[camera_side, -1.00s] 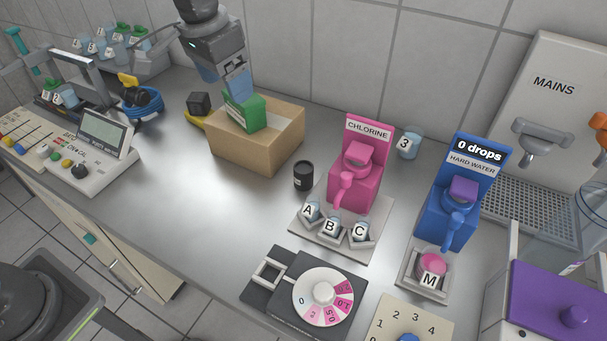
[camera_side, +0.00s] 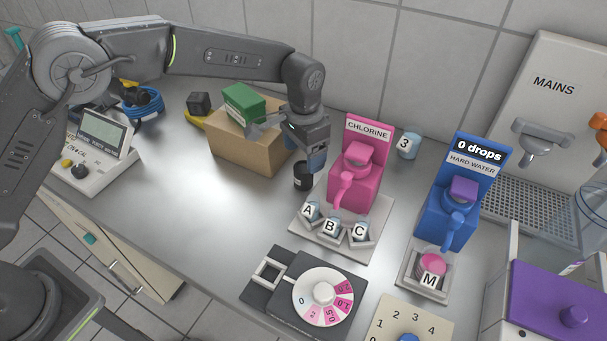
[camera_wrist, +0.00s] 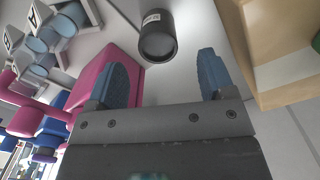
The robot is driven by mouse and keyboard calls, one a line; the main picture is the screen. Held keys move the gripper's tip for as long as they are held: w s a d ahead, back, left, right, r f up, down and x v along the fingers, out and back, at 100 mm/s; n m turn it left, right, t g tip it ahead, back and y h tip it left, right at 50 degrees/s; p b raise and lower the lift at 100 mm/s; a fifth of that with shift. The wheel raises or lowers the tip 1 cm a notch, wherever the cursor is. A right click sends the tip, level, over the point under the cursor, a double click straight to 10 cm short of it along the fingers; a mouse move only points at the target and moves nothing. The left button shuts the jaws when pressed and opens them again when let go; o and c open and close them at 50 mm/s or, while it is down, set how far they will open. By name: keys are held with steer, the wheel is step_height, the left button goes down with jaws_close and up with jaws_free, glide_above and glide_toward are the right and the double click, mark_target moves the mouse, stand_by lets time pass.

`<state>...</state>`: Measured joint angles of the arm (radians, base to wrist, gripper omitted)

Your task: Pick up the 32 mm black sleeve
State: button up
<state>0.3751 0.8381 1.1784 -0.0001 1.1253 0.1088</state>
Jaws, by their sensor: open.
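The black sleeve (camera_side: 302,177) stands upright on the steel bench, between the cardboard box and the pink chlorine dispenser. In the wrist view the sleeve (camera_wrist: 158,38) shows as a dark cylinder with a small white label, ahead of the fingertips and slightly left of the middle between them. My gripper (camera_side: 315,160) is just above the sleeve in the side view and hides part of its top. In the wrist view my gripper (camera_wrist: 160,72) has its two blue fingers wide apart, with nothing between them.
The cardboard box (camera_side: 240,152) with a green block (camera_side: 243,103) on top stands left of my gripper. The pink chlorine dispenser (camera_side: 357,180) stands close on the right, with cups A, B and C in front. The bench left of the sleeve is clear.

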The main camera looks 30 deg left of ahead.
mark_target(304, 167)
steer(key=shift+s+f, duration=0.1)
steer(key=shift+f, duration=3.2)
steer(key=c, duration=1)
